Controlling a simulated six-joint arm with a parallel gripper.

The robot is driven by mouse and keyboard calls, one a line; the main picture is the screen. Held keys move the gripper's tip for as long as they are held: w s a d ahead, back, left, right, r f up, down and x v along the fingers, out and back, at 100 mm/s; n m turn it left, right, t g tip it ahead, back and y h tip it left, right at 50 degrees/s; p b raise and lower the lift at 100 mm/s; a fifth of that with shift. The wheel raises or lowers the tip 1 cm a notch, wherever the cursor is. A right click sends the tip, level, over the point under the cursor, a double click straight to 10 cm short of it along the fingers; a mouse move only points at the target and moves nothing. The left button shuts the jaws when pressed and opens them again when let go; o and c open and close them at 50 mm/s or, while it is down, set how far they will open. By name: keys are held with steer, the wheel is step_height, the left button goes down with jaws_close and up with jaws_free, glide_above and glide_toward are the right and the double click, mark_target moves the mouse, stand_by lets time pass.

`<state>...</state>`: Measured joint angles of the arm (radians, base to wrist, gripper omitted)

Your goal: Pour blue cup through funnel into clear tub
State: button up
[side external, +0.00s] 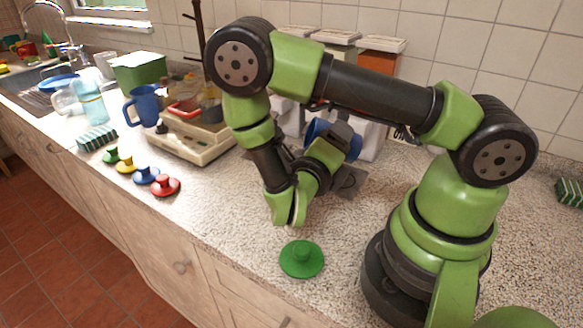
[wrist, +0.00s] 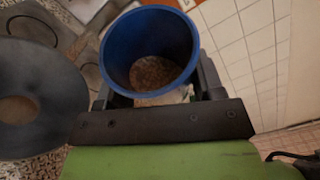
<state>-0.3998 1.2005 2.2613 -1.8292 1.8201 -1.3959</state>
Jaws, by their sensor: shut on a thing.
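My gripper (wrist: 160,95) is shut around the blue cup (wrist: 117,52), one finger on each side. In the wrist view I look into the cup's mouth, and brown grainy material (wrist: 155,73) shows at its bottom. In the side view the cup (side external: 316,131) is held above the counter behind my arm, and much of it is hidden. A dark grey disc with a round hole (wrist: 62,90), which looks like the funnel, lies left of the cup in the wrist view, apart from it. I cannot make out the clear tub.
Dark mats with ring marks (side external: 351,181) lie on the counter. Lidded canisters (side external: 381,58) stand at the wall. A kitchen scale (side external: 190,140), a blue jug (side external: 143,105) and several coloured knobbed lids (side external: 165,187) are at the left. A green lid (side external: 302,260) sits near the front edge.

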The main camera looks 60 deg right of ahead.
mark_target(319, 131)
steer(key=shift+r+n, duration=0.1)
steer(key=shift+n, duration=0.2)
steer(key=shift+w+a+r+n+h, duration=0.4)
steer(key=shift+w+n+h, duration=0.15)
steer(key=shift+n, duration=0.25)
steer(key=shift+w+a+r+n+t+h, duration=0.1)
steer(key=shift+w+r+n+t+h, duration=0.2)
steer(key=shift+n, duration=0.55)
steer(key=shift+w+a+r+n+t+h, duration=0.15)
steer(key=shift+r+n+t, duration=0.15)
steer(key=shift+n, duration=0.6)
steer(key=shift+w+d+r+n+t+h, duration=0.1)
steer(key=shift+r+n+t+h, duration=0.25)
steer(key=shift+n, duration=0.5)
steer(key=shift+w+a+r+n+t+h+p, duration=0.15)
steer(key=shift+n+t, duration=0.3)
steer(key=shift+n, duration=0.45)
steer(key=shift+w+a+r+n+t+p, duration=0.2)
steer(key=shift+n+t, duration=0.25)
steer(key=shift+n, duration=0.45)
steer(key=shift+w+a+r+n+t+h+p, duration=0.1)
steer(key=shift+w+n+t+p, duration=0.25)
steer(key=shift+n, duration=0.55)
steer(key=shift+s, duration=0.15)
